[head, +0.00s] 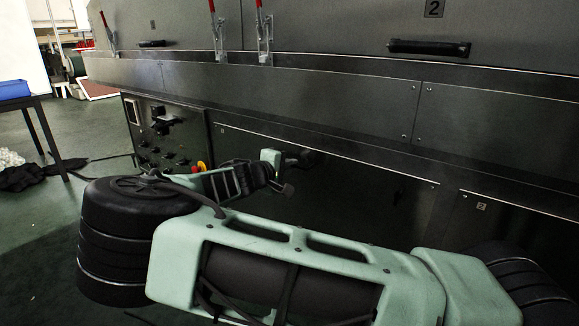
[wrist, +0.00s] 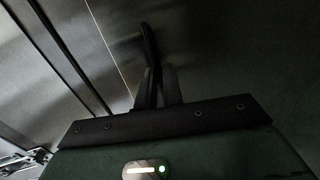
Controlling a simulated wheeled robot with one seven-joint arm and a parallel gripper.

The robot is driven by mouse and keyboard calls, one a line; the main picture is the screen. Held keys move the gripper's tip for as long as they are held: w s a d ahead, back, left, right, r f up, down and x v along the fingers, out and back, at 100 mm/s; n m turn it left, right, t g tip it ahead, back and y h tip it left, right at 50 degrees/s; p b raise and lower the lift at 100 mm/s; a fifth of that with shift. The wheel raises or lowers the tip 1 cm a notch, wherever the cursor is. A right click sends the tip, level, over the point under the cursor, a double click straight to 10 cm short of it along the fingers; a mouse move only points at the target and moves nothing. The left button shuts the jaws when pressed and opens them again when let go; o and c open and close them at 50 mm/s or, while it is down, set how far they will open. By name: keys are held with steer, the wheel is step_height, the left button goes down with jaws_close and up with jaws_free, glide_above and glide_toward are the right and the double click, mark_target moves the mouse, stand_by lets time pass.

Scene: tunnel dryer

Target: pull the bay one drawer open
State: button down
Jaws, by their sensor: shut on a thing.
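The bay one drawer (head: 370,190) is the wide dark metal front low on the dryer, right of the control panel. My gripper (head: 296,160) is at the upper part of this front, left of its middle. In the wrist view my gripper (wrist: 158,84) has its two fingers close together around a dark bar handle (wrist: 149,45), which stands out from the metal front. My arm hides the lower part of the drawer in the head view. I cannot tell from these frames whether the front stands out from its neighbours.
The control panel (head: 165,130) with knobs and a red-yellow button is left of the drawer. The drawer marked 2 (head: 520,232) is at right. Upper doors with red-handled clamps (head: 264,35) are above. A table with a blue bin (head: 14,89) is far left; green floor lies between.

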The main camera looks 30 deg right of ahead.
steer(key=f+p+v, duration=0.2)
steer(key=p+v, duration=0.2)
steer(key=v, duration=0.6)
steer(key=a+f+p+v, duration=0.1)
steer(key=p+v, duration=0.3)
steer(key=v, duration=0.6)
steer(key=f+p+v, duration=0.3)
steer(key=p+v, duration=0.2)
steer(key=v, duration=0.5)
steer(key=shift+s+a+f, duration=0.15)
steer(key=shift+s+a, duration=0.1)
steer(key=shift+a, duration=0.2)
steer(key=c, duration=1.6)
jaws_free()
steer(key=shift+o, duration=0.2)
steer(key=p+v, duration=0.3)
steer(key=v, duration=1.4)
steer(key=shift+a, duration=0.2)
